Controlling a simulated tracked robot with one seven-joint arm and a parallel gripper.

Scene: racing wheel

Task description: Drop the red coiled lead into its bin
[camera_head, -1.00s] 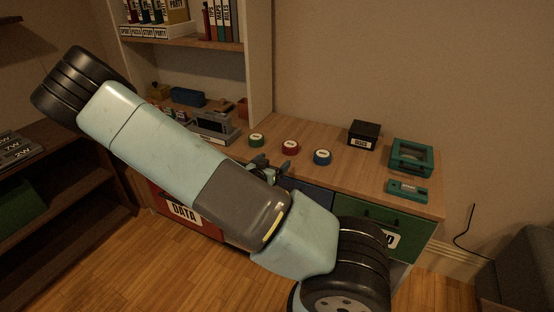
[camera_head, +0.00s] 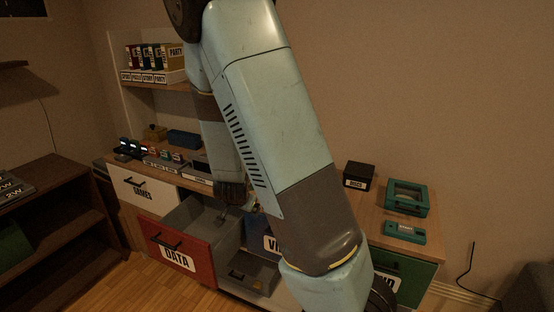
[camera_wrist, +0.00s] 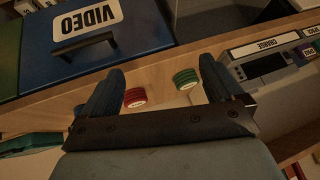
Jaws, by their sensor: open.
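The red coiled lead (camera_wrist: 135,97) is a small round red roll with a white stripe, lying on the wooden desk top (camera_wrist: 155,77) in the wrist view. In that view it shows between the fingers of my gripper (camera_wrist: 164,70), nearer the left finger. The jaws are open and empty, and the lead does not appear gripped. In the head view my gripper (camera_head: 224,212) hangs beside the desk front, by an open drawer with a red DATA front (camera_head: 165,243). My arm hides the lead there.
A green coil (camera_wrist: 186,77) lies close to the red one. A blue VIDEO front (camera_wrist: 95,30) is below the desk edge. A black box (camera_head: 358,175), teal case (camera_head: 408,197) and smaller teal device (camera_head: 404,231) stand at the desk's right. A white GAMES drawer (camera_head: 145,195) is at left.

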